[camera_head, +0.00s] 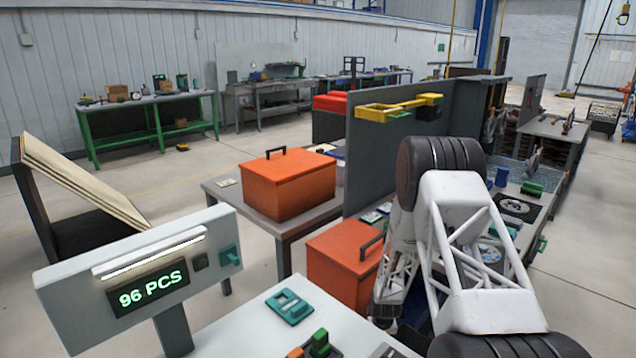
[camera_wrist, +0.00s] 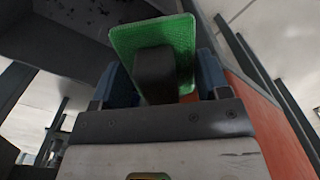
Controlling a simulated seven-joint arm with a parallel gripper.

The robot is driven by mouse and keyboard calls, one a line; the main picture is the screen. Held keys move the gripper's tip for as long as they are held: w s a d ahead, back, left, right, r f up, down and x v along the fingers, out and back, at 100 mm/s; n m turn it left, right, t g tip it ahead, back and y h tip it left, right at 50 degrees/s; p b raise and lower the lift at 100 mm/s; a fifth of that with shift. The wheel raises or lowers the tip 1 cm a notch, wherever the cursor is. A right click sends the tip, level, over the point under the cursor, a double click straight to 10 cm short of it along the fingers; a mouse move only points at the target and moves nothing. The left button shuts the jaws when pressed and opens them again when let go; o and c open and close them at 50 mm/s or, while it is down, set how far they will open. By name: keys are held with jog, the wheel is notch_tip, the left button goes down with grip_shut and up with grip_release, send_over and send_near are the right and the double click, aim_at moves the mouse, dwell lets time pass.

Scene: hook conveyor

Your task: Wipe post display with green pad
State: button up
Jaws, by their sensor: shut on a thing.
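The post display (camera_head: 150,288) is a grey panel on a dark post at the front left of the head view. Its dark screen reads "96 PCS" in green, with a pale light bar above it. The green pad (camera_wrist: 125,45) shows in the wrist view, a flat textured rectangle with a dark block-like handle. My gripper (camera_wrist: 160,82) has blue fingers shut on that handle, with the pad beyond the fingertips. In the head view my white arm covers the right side, and the gripper and pad cannot be made out there. The display is not recognisable in the wrist view.
A pale table (camera_head: 250,325) in front holds a teal device (camera_head: 289,306) and a small green-and-orange item (camera_head: 320,344). An orange toolbox (camera_head: 288,184) sits on a grey table behind. Another orange box (camera_head: 340,262) and a dark partition (camera_head: 362,150) stand near my arm.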

jog(key=shift+d, duration=1.6)
jog(key=shift+a, duration=0.1)
jog(key=a, duration=0.6)
jog(key=shift+a, duration=0.4)
jog(key=shift+d, duration=3.5)
